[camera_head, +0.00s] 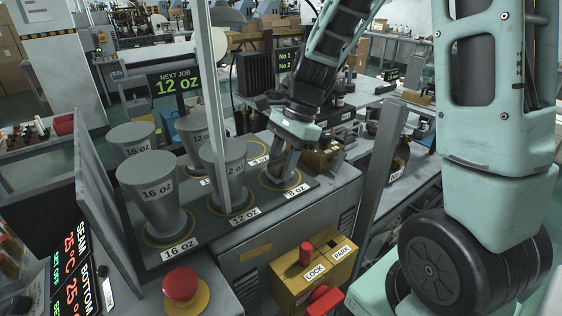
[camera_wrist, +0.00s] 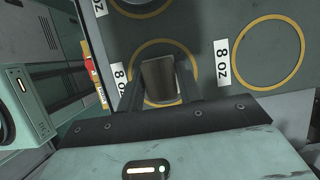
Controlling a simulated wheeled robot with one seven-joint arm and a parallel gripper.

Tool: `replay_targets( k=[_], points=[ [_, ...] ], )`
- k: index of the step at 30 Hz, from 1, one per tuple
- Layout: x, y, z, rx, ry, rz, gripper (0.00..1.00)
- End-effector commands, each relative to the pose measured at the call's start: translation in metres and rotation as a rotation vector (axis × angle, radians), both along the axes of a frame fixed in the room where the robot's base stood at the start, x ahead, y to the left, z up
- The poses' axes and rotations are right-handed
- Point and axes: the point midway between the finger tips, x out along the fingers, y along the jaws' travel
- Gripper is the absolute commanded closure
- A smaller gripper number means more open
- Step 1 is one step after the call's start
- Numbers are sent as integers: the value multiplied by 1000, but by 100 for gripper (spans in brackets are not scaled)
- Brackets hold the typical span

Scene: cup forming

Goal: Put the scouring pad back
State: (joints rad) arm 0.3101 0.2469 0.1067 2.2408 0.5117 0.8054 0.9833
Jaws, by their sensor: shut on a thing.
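I cannot pick out a scouring pad by its look in either view. My gripper (camera_head: 283,171) is at an 8 oz ring on the grey rack (camera_head: 219,225). In the wrist view my gripper (camera_wrist: 160,88) is shut on a small grey-brown block-like thing (camera_wrist: 158,75). That thing sits inside the yellow ring marked 8 oz, as seen from above. Its lower part is hidden, so I cannot tell whether it touches the rack. Another 8 oz ring (camera_wrist: 268,53), to the right in the wrist view, is empty.
Grey tapered 16 oz (camera_head: 150,190) and 12 oz (camera_head: 223,172) forms stand on the rack. A thin upright post (camera_head: 218,80) rises in front. A red stop button (camera_head: 181,284) and a yellow LOCK/PARK box (camera_head: 312,267) are nearer. A sign (camera_head: 175,83) reads NEXT JOB 12 oz.

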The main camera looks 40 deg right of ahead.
Motion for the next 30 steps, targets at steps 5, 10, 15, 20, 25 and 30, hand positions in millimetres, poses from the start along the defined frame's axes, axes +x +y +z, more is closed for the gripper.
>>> replay_targets(
  k=[5,10,15,20,25,30],
  points=[
    [0,0,-2,0,1,0,43],
    [0,0,-2,0,1,0,43],
    [0,0,2,0,-1,1,43],
    [1,-8,19,-1,-5,0,43],
    [1,-22,52,-1,-6,0,43],
    [0,-35,83,-1,-5,0,43]
  ],
)
